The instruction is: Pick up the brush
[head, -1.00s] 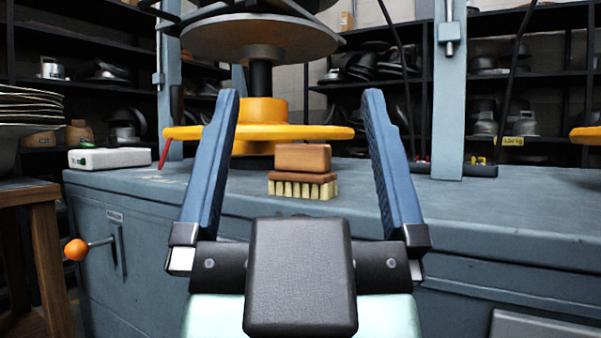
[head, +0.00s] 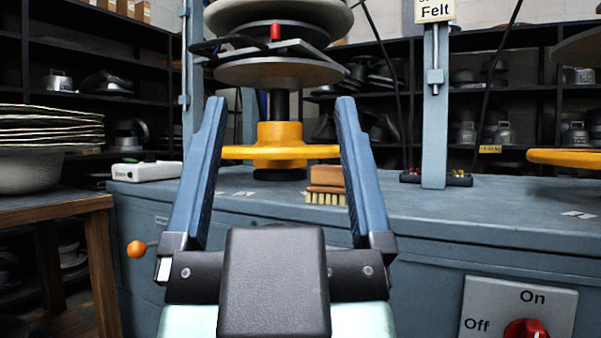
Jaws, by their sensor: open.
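The brush (head: 326,188) has a brown wooden body and pale bristles. It stands bristles down on the blue-grey bench top (head: 430,208), in front of the yellow wheel. My gripper (head: 280,105) is open and empty, with its two blue fingers pointing ahead toward the press. The brush shows beyond the fingers, close to the inner side of the right finger, which hides its right end. Nothing is between the fingers that I can see touching them.
A yellow handwheel (head: 278,148) on a dark shaft stands behind the brush, under round press plates (head: 280,72). A grey post (head: 434,120) rises to the right. A white box (head: 146,171) lies at the left.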

